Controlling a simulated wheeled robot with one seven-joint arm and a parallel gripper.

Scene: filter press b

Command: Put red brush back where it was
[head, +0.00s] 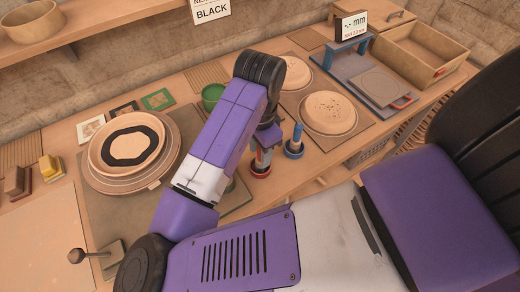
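The red brush (261,173) shows as a small upright piece with a red band, low beneath the end of my arm on the near side of the bench. My gripper (262,154) points down right over it and hides its upper part. I cannot tell whether the fingers are closed on it or only around it. A similar blue brush (294,146) stands upright just to the right, apart from my gripper.
A plate with a black patch (130,146) sits on stacked discs at left. A green cup (212,96) is behind my arm. Round pale discs (329,112) lie on boards at right. A blue-framed press (347,52) and wooden box (420,50) stand at the back right.

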